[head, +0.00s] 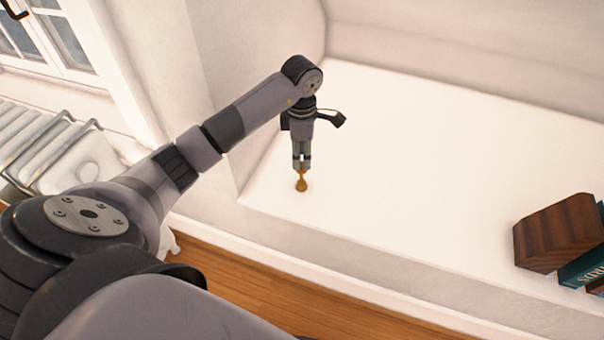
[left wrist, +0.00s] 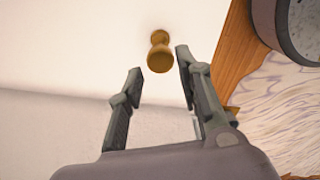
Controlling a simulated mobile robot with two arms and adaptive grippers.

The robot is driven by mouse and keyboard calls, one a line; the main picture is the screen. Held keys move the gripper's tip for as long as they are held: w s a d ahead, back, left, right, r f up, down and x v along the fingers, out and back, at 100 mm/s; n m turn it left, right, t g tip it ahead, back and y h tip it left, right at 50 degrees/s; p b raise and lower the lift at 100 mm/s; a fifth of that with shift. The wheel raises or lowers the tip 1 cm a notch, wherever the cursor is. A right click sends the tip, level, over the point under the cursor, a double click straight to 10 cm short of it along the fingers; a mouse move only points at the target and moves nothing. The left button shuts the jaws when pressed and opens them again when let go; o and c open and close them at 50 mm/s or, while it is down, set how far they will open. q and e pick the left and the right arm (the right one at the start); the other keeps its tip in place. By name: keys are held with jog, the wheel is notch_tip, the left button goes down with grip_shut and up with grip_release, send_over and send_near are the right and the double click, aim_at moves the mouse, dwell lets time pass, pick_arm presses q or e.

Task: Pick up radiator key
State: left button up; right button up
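The radiator key (head: 301,184) is a small golden-brown piece with a rounded end, on the white ledge (head: 420,180) close to its front left corner. My left gripper (head: 302,165) points down at it from above. In the left wrist view the key (left wrist: 160,52) shows as a waisted shape just beyond the fingertips, between their lines and nearer the right finger. The left fingers (left wrist: 158,62) are spread apart with nothing between them. Whether a finger touches the key I cannot tell. My right gripper is in neither view.
A dark wooden block (head: 555,232) and teal book (head: 585,266) stand at the ledge's right end. A wall borders the ledge on the left. A white radiator (head: 40,140) is below the window at far left. The ledge's middle is clear. Wooden floor (head: 270,290) lies below.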

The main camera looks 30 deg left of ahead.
aim_at(302, 165)
pick_arm(q)
notch_tip(302, 165, down, 2)
jog(key=shift+f, duration=0.1)
notch_tip(302, 165, down, 3)
jog(key=shift+r+b, duration=0.2)
jog(key=shift+b, duration=0.25)
notch_tip(302, 165, down, 2)
jog(key=shift+f, duration=0.35)
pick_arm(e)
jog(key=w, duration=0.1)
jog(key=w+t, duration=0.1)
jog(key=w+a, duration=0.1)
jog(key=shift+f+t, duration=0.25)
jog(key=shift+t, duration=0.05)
pick_arm(q)
grip_shut()
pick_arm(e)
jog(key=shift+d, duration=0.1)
